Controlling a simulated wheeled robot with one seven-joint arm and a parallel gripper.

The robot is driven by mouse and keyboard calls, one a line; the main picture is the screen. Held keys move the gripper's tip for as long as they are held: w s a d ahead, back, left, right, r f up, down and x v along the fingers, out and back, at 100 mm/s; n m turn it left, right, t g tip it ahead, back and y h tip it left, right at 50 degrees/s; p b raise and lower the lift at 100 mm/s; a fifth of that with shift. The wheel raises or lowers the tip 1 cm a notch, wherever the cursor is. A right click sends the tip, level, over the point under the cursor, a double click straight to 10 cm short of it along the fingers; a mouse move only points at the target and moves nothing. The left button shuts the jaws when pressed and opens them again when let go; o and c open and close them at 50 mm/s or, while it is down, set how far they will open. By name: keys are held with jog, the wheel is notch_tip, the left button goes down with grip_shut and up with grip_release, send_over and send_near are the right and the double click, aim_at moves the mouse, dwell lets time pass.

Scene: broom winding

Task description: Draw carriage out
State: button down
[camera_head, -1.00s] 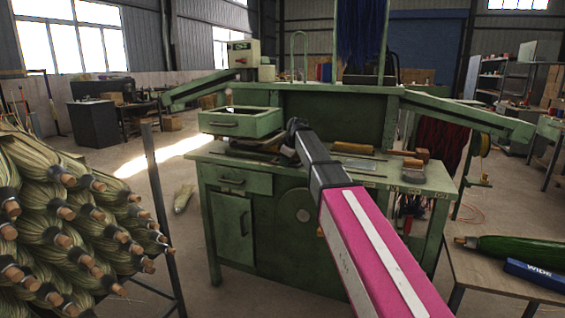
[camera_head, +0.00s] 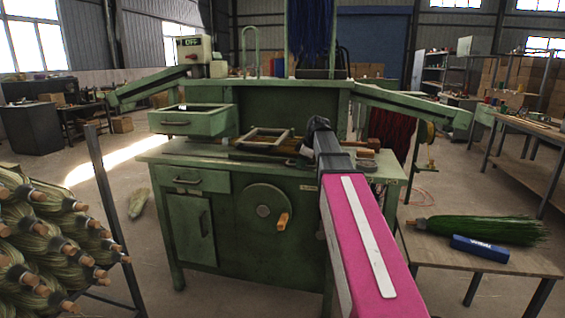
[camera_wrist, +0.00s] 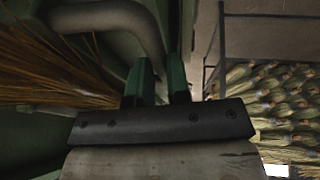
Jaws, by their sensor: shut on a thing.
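A dark, low carriage (camera_head: 262,146) with a pale rectangular frame on top sits on the green machine's worktop, left of my arm's end. In the wrist view, my gripper (camera_wrist: 160,84) has two green fingers, shut on the end of a thick grey curved handle (camera_wrist: 118,14). The handle bends down from the upper left to the fingers. The exact contact between them is dark. In the head view, my dark wrist hides the gripper and the handle, so I cannot see where the handle joins the carriage.
The green machine (camera_head: 232,205) has an open tray (camera_head: 190,122) at left and a handwheel (camera_head: 262,208) in front. A rack of straw bundles (camera_head: 45,235) stands at left. A side table (camera_head: 515,262) at right holds a green broom head (camera_head: 475,229) and a blue box (camera_head: 480,248). Straw (camera_wrist: 45,65) lies near the fingers.

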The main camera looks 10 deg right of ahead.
jog(key=s+d, duration=0.3)
jog(key=d, duration=0.4)
jog(key=shift+d, duration=0.5)
jog(key=c, duration=1.1)
grip_release()
jog(key=shift+d, duration=0.1)
jog(key=shift+r, duration=0.1)
jog(key=v, duration=1)
jog(key=shift+r, duration=0.35)
jog(key=shift+s+d, duration=0.15)
jog(key=shift+s, duration=0.05)
